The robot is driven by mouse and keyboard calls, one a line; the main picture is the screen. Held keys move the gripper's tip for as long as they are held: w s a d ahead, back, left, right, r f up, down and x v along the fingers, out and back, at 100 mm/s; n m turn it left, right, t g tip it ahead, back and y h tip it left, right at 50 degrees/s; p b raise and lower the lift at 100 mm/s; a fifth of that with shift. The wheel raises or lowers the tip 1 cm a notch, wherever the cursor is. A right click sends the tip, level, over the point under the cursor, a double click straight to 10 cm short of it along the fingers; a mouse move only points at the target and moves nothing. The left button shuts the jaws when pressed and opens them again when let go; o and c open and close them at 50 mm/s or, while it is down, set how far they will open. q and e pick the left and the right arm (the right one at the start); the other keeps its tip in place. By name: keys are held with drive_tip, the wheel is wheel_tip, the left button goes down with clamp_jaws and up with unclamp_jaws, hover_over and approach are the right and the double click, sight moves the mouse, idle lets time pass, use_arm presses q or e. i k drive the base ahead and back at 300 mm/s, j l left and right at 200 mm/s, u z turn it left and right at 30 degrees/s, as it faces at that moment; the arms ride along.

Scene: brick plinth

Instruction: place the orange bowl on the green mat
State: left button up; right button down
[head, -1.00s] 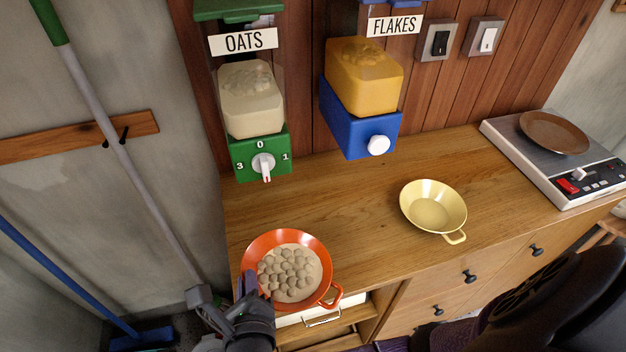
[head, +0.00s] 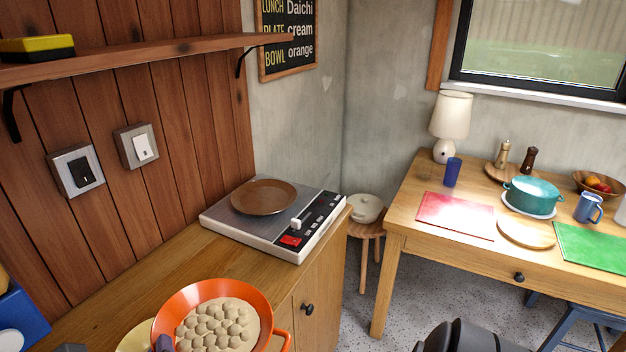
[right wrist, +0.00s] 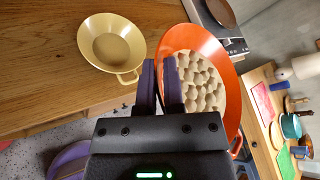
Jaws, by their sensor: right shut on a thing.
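The orange bowl (head: 254,299), filled with beige lumpy food, is at the bottom of the head view, over the counter's front part. It also shows in the right wrist view (right wrist: 226,68). My right gripper (right wrist: 160,65) is shut on its rim; one purple finger shows at the bowl's lower left in the head view (head: 165,343). The bowl's underside is hidden, so its height above the counter is unclear. The green mat (head: 592,247) lies on the table at the right, flat and bare where visible, cut by the picture edge. My left gripper is not in view.
A scale (head: 318,228) with a brown plate (head: 264,197) stands on the counter. A yellow bowl (right wrist: 108,45) sits beside the orange one. The table (head: 408,222) holds a red mat (head: 456,215), round board (head: 526,232), teal pot (head: 531,196) and blue mug (head: 588,208). A stool (head: 365,230) stands between.

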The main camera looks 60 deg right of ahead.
sight(604, 252)
drive_tip(key=l+z, duration=0.4)
drive_tip(key=l, duration=0.15)
drive_tip(key=i+l+z, duration=0.1)
drive_tip(key=l+z, duration=0.35)
drive_tip(key=i+l+z, duration=0.2)
drive_tip(key=l+z, duration=0.2)
drive_tip(key=l, duration=0.25)
drive_tip(key=i+l+z, duration=0.2)
drive_tip(key=l+z, duration=0.25)
drive_tip(key=i+l+z, duration=0.65)
drive_tip(key=z, duration=0.2)
drive_tip(key=i+l+z, duration=0.15)
drive_tip(key=i+z, duration=0.25)
